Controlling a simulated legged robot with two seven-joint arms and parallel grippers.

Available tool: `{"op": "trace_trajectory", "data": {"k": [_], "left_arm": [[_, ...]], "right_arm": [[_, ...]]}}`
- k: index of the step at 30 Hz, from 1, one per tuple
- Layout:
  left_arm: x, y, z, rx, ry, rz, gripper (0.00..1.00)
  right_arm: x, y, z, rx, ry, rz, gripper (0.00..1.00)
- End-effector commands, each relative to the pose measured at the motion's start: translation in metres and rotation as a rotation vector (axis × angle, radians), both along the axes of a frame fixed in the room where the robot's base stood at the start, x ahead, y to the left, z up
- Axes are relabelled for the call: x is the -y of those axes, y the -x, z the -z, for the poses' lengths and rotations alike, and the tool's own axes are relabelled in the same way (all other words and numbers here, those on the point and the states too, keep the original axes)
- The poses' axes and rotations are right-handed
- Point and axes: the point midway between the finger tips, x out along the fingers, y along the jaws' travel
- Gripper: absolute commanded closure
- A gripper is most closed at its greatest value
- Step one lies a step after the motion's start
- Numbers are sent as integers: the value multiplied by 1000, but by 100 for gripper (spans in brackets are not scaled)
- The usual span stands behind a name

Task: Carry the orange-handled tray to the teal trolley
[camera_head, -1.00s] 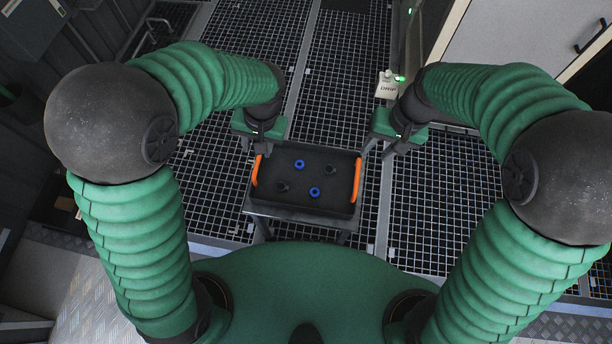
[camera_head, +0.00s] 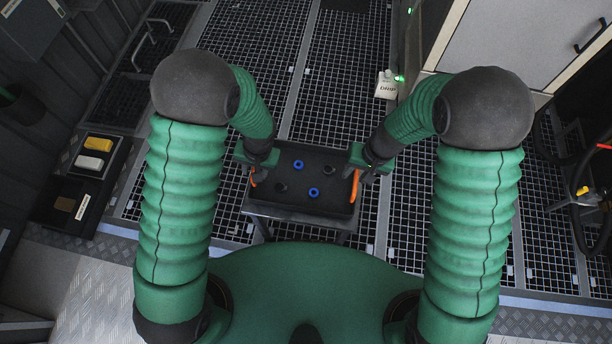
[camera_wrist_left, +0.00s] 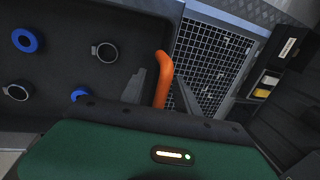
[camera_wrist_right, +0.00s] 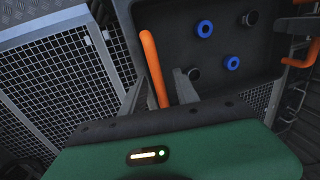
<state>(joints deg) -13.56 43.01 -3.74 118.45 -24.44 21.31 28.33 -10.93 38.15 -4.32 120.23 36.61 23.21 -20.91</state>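The black tray (camera_head: 325,178) sits level on a small metal stand (camera_head: 300,216), with blue rings (camera_head: 298,164) and dark ring-shaped fittings inside. My left gripper (camera_wrist_left: 160,88) is open, its two fingers on either side of the tray's left orange handle (camera_wrist_left: 163,72) with gaps showing. My right gripper (camera_wrist_right: 160,85) is open, its fingers on either side of the right orange handle (camera_wrist_right: 150,55). In the head view my left gripper (camera_head: 252,177) and right gripper (camera_head: 360,176) partly cover the handles. I see no teal trolley.
The floor around is metal grating (camera_head: 340,85), open beyond the tray. A pale cabinet (camera_head: 510,40) stands at upper right, with a small white DRIP box (camera_head: 386,85) near it. A dark case (camera_head: 88,170) with yellow and white items is at left. Dark hoses hang at right.

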Motion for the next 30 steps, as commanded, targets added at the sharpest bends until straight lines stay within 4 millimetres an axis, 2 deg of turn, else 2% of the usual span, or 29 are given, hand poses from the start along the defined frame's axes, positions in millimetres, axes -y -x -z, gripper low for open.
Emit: {"op": "trace_trajectory", "data": {"k": [4,5,13,30], "left_arm": [[0,0,0,0,0,0,62],[0,0,0,0,0,0,65],[0,0,-1,0,0,0,100],[0,0,-1,0,0,-1,100]], "right_arm": [[0,0,0,0,0,0,63],[0,0,0,0,0,0,66],[0,0,0,0,0,-1,100],[0,0,-1,0,0,-1,100]]}}
